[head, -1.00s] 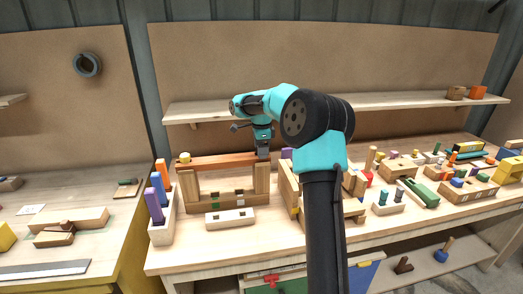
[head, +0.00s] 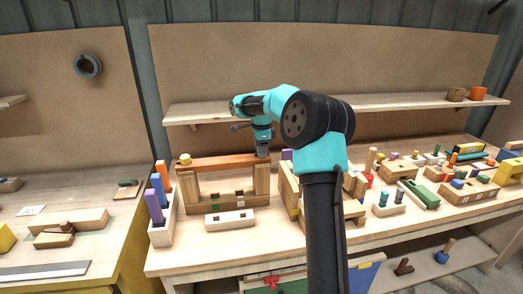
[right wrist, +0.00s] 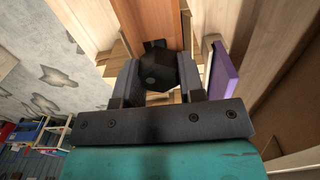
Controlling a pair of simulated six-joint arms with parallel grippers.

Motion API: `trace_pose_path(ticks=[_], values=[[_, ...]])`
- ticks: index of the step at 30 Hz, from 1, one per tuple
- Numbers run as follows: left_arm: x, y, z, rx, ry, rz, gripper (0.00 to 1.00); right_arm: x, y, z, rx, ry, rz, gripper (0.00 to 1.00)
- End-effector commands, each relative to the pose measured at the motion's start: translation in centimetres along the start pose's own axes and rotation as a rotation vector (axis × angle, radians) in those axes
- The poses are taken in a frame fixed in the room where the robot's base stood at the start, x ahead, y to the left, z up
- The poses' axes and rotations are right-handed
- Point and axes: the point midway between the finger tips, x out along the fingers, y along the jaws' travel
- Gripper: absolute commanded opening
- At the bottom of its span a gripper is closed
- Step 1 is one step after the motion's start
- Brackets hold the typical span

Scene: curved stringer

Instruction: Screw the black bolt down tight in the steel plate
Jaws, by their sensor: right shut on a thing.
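The black bolt shows its hex head (right wrist: 165,72) in the right wrist view, between the two fingers of my right gripper (right wrist: 160,78), which is shut on it. In the head view my right gripper (head: 263,152) points down at the right end of a reddish-brown bar (head: 220,162) that lies across two wooden posts. The bar also shows in the right wrist view (right wrist: 160,18). The bolt's shaft is hidden, so I cannot tell how deep it sits. I cannot make out a steel plate for sure. My left gripper is not in view.
A yellow piece (head: 185,158) sits on the bar's left end. A peg box (head: 162,232) stands left of the posts, and a pale block (head: 230,218) lies in front. Wooden blocks and pegs crowd the right side. A shelf (head: 330,103) runs behind.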

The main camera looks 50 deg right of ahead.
Motion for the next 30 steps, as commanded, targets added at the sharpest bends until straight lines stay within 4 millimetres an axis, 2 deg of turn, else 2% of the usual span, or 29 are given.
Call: trace_pose_path(ticks=[5, 24, 30], values=[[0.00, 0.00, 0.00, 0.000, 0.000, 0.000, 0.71, 0.02, 0.05, 0.01, 0.036, 0.000, 0.002, 0.14], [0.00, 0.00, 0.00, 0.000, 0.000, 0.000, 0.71, 0.24, 0.15, 0.07, 0.626, 0.001, 0.002, 0.19], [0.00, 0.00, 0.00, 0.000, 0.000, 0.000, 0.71, 0.26, 0.16, 0.09, 0.705, 0.002, 0.002, 0.18]])
